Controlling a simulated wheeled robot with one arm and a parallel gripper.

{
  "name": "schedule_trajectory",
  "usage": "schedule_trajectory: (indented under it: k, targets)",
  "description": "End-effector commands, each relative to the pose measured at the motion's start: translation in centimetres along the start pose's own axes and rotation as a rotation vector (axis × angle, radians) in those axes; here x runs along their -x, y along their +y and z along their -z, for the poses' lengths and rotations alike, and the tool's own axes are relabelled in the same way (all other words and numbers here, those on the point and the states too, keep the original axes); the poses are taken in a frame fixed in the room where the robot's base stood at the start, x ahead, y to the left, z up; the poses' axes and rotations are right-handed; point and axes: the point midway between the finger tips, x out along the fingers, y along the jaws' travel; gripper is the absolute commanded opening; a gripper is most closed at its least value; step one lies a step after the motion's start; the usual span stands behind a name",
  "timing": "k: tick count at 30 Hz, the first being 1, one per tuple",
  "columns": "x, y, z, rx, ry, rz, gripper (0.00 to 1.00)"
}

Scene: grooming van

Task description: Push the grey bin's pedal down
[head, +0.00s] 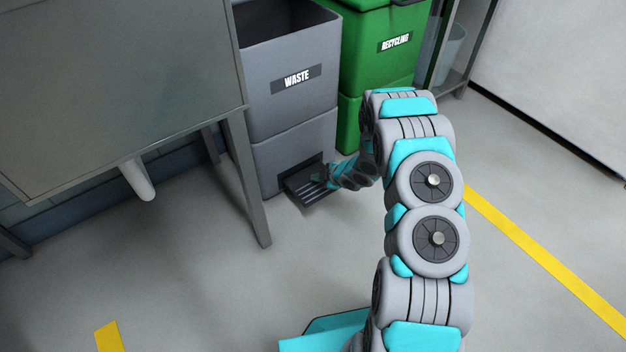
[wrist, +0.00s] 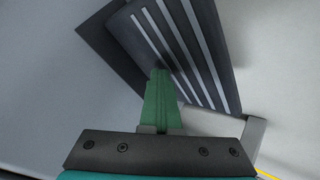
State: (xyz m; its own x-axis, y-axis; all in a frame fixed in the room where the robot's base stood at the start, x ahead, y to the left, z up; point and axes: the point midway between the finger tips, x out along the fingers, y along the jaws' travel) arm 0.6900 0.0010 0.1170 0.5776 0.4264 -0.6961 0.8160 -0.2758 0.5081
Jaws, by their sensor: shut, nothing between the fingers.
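The grey bin (head: 290,90), marked WASTE, stands against the wall with a dark pedal (head: 309,192) low on its front. The pedal has pale stripes and also shows large in the wrist view (wrist: 205,50). My gripper (head: 322,178) is at the pedal, over its right part in the head view. In the wrist view my shut green fingers (wrist: 159,78) overlap the pedal's striped face, with nothing held. I cannot tell whether the fingertips touch it. The lid of the grey bin is not in view, and its top looks open.
A green RECYCLING bin (head: 378,50) stands right beside the grey bin. A metal table (head: 110,90) with a leg (head: 245,180) stands close on the left. Open floor (head: 210,290) lies in front, with yellow lines (head: 545,255).

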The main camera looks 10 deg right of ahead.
Motion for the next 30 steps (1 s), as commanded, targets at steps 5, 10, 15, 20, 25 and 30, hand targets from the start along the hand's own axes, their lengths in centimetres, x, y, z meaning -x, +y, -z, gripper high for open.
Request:
schedule_trajectory:
  k: [5, 10, 15, 20, 25, 30]
  targets:
    - [-0.19, -0.21, -0.19, -0.001, -0.001, 0.001, 0.00]
    - [-0.31, -0.31, -0.30, -0.001, -0.001, 0.001, 0.00]
    - [-0.45, -0.42, -0.40, -0.001, -0.002, 0.002, 0.00]
    - [-0.41, -0.40, -0.37, -0.002, -0.002, 0.002, 0.00]
    - [-0.32, -0.35, -0.32, -0.001, -0.002, 0.002, 0.00]
    - [0.19, 0.01, 0.05, -0.001, -0.002, 0.002, 0.00]
